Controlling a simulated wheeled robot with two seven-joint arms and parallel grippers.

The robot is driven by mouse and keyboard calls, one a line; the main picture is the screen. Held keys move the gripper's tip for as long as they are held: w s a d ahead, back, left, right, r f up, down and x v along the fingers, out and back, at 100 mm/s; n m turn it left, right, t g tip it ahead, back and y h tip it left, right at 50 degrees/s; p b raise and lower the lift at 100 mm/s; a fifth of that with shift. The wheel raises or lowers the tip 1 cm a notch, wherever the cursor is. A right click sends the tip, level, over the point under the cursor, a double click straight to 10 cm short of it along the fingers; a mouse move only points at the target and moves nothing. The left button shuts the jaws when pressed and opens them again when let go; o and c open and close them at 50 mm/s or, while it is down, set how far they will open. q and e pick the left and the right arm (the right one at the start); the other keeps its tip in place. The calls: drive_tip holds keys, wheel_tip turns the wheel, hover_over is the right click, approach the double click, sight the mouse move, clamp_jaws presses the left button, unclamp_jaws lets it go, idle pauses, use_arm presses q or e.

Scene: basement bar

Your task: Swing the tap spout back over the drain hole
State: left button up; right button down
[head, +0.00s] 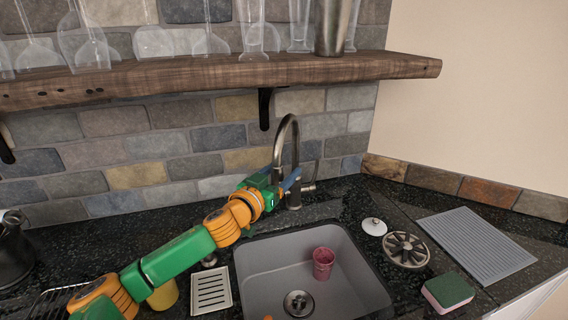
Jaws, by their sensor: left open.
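The tap (297,150) is a grey metal gooseneck standing behind the sink, with a small lever at its right side. Its spout (277,150) arches over to the left and comes down beside my left gripper. My left gripper (287,181) is open, with its blue fingers at the lower part of the tap; I cannot tell whether they touch it. The drain hole (298,303) lies in the floor of the grey sink (258,262), near the front. The spout's tip is partly hidden by the gripper. My right gripper is out of view.
A pink cup (323,263) stands in the sink. A round metal strainer (406,249), a white knob-topped stopper (374,227), a sponge (447,291) and a ridged grey mat (476,244) lie right. A slotted tray (210,290) lies left. A wooden shelf (200,75) with glasses hangs above.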

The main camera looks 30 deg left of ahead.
use_arm(q)
drive_tip(key=shift+w+d+r, duration=0.15)
drive_tip(key=shift+w, duration=0.25)
drive_tip(key=shift+s, duration=0.1)
clamp_jaws()
idle(1.1)
